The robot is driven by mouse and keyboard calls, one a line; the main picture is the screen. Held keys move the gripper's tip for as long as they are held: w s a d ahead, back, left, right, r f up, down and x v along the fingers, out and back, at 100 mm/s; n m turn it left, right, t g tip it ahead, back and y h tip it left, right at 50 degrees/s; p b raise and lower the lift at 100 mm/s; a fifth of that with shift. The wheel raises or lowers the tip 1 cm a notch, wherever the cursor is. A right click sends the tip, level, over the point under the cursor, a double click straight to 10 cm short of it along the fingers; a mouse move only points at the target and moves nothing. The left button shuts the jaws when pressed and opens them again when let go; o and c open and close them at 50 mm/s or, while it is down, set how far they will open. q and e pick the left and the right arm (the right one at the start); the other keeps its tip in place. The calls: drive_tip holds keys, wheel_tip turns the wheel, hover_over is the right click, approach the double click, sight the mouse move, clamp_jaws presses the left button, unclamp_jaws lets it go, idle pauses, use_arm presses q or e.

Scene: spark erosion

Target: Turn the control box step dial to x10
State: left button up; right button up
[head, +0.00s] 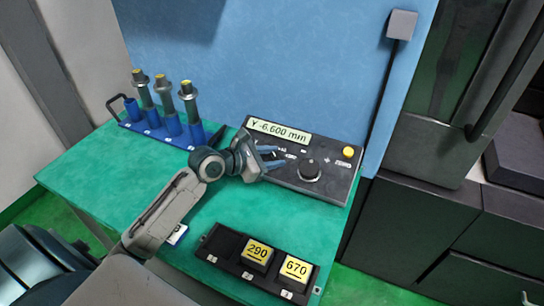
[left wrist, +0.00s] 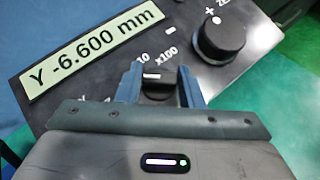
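The control box (head: 325,188) lies on the green bench, with a display reading Y -6.600 mm. Its small black step dial (left wrist: 158,84) shows in the left wrist view, below the labels "10", partly cut off by a finger, and "x100". The dial bears a short white mark; I cannot tell surely which label it points to. My left gripper (head: 272,158) is over the box; in the left wrist view its blue fingers (left wrist: 160,78) stand on either side of the dial. They look open, with narrow gaps; contact is unclear. My right gripper is not in view.
A larger black knob (head: 309,170) and a yellow button (head: 348,152) sit to the right on the box. A blue rack (head: 150,125) with upright tool holders stands at the back left. A black tray (head: 225,250) with blocks marked 290 and 670 lies in front.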

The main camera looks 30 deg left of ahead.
use_arm(q)
drive_tip(key=c, duration=0.3)
drive_tip(key=shift+r+p, duration=0.15)
drive_tip(key=shift+p, duration=0.45)
drive_tip(key=shift+c, duration=0.2)
drive_tip(key=m+g+h+p, duration=0.1)
drive_tip(key=p, duration=0.1)
drive_tip(key=m+g+h+p, duration=0.1)
drive_tip(key=m, duration=0.1)
drive_tip(key=shift+w+a+r+p, duration=0.1)
drive_tip(key=shift+a+r+p, duration=0.05)
drive_tip(key=shift+p, duration=0.2)
drive_tip(key=m+g+p, duration=0.2)
drive_tip(key=m+g+h+p, duration=0.1)
drive_tip(key=m+g, duration=0.1)
drive_tip(key=m, duration=0.1)
drive_tip(key=shift+w+h+p, duration=0.2)
drive_tip(key=shift+h+p, duration=0.1)
drive_tip(key=shift+p, duration=0.05)
drive_tip(key=shift+m+g+p, duration=0.7)
drive_tip(key=shift+m+g, duration=0.3)
drive_tip(key=shift+m, duration=0.2)
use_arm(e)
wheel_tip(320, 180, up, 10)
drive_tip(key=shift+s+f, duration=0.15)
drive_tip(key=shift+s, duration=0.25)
use_arm(q)
drive_tip(key=shift+f, duration=0.2)
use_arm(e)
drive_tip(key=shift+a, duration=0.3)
